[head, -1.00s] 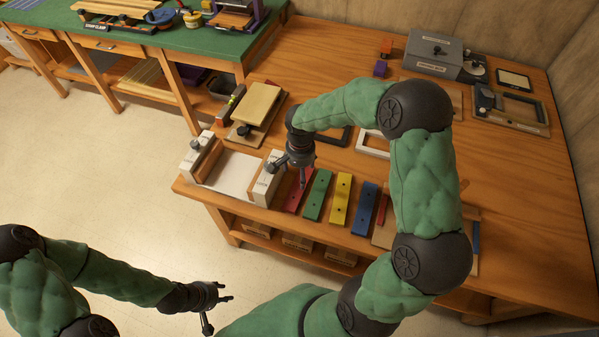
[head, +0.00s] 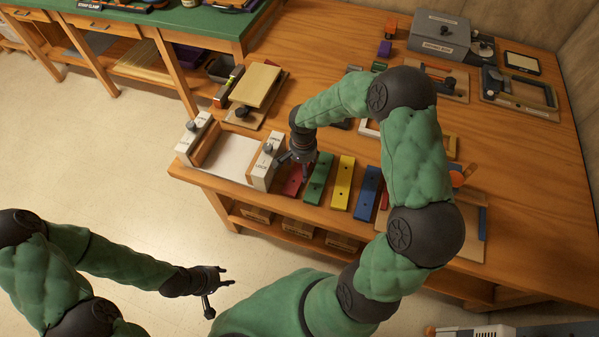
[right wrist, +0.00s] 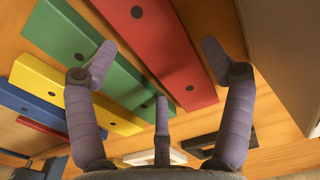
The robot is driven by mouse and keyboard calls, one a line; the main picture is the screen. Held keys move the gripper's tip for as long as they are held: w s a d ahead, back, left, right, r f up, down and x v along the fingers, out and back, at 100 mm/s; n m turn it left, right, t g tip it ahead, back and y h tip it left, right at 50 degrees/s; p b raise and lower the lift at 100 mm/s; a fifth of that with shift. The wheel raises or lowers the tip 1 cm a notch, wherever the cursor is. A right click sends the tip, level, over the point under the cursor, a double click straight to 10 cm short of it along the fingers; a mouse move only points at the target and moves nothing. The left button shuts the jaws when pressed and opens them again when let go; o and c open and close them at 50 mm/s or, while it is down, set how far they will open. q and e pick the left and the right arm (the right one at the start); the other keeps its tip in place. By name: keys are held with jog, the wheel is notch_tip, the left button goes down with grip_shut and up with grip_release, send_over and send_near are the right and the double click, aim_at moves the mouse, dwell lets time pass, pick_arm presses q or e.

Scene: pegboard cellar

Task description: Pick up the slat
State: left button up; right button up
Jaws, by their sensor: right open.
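Several coloured slats lie side by side along the front of the wooden bench: a red slat (head: 294,183), a green slat (head: 318,180), a yellow slat (head: 343,181) and a blue slat (head: 368,192). My right gripper (head: 297,167) is open and empty over the red slat, hiding its far part in the head view. In the right wrist view, the red slat (right wrist: 165,50) shows between the spread fingers (right wrist: 158,58), and the green slat (right wrist: 85,45) runs under the left finger. My left gripper (head: 224,286) is open and empty over the floor, away from the bench.
A fixture with white end blocks (head: 264,168) and a pale sheet (head: 229,155) stands just left of the red slat. A board with a tan block (head: 257,84) lies behind it. A grey machine (head: 438,36) stands at the back. The wooden bench (head: 530,160) is bare at right.

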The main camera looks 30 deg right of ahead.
jog(key=shift+f, duration=0.8)
jog(key=c, duration=1)
jog(key=shift+r, duration=0.15)
